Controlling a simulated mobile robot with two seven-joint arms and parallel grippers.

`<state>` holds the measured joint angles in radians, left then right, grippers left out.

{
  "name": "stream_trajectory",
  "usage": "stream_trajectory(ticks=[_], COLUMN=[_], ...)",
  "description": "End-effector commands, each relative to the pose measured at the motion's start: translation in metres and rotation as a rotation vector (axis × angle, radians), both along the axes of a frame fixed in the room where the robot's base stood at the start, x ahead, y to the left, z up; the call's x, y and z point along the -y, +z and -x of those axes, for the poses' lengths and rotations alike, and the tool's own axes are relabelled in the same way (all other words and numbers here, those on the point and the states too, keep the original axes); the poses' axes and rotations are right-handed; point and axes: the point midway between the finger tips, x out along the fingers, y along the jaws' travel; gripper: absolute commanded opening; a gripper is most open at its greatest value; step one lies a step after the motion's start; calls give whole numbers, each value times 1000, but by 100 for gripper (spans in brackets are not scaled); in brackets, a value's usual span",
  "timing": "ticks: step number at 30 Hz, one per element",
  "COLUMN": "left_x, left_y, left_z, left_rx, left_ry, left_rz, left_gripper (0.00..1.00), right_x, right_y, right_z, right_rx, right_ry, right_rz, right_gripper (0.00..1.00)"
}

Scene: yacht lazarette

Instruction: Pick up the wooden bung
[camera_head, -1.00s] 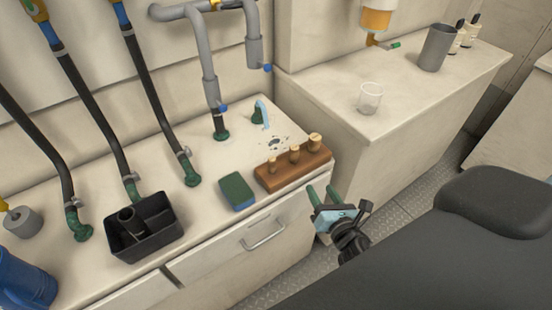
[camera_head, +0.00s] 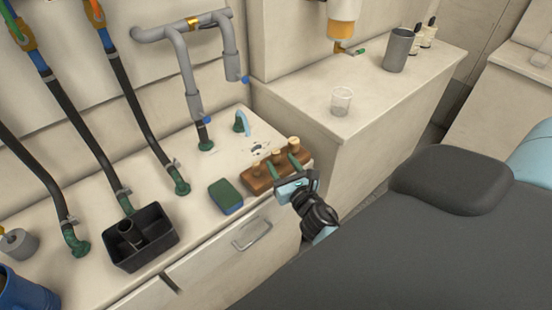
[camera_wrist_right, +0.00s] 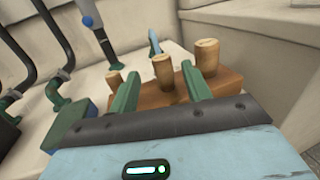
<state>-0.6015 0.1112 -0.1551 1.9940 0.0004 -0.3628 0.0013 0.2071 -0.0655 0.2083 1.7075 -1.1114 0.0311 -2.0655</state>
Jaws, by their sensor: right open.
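Three wooden bungs of different sizes stand upright in a row in a brown wooden block (camera_head: 252,184) near the counter's front edge. They are the small bung (camera_head: 256,168), the middle bung (camera_head: 275,150) and the large bung (camera_head: 294,144). My right gripper (camera_head: 282,163) is open and empty, its green fingers reaching over the block from the front. In the right wrist view, the middle bung (camera_wrist_right: 163,70) appears between the fingers, with the small bung (camera_wrist_right: 114,79) left and the large bung (camera_wrist_right: 207,55) right. Contact cannot be told. My left gripper is not in view.
A green and blue sponge (camera_head: 226,195) lies left of the block. A black divided caddy (camera_head: 140,238) stands further left, near hoses. A clear cup (camera_head: 341,101) and grey tumbler (camera_head: 398,48) stand on the higher counter.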

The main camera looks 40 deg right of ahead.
Motion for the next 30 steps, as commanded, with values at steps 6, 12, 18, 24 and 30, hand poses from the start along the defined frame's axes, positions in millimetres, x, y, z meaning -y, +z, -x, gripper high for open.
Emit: stream_trajectory(ticks=[6, 12, 18, 24, 30], left_x=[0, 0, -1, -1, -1], left_y=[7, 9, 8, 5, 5], left_z=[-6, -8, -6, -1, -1], left_rx=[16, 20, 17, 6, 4], left_ry=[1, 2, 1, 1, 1], left_rz=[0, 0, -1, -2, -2], left_gripper=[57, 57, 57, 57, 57], right_x=[6, 11, 13, 13, 13], right_y=[1, -1, -2, -2, -2], right_z=[-21, -44, -50, -50, -50], right_rx=[3, 1, -1, -1, 0], right_ry=[-1, 0, 0, 0, 0], right_rz=[-1, -2, 0, 0, 0], right_gripper=[48, 48, 48, 42, 16])
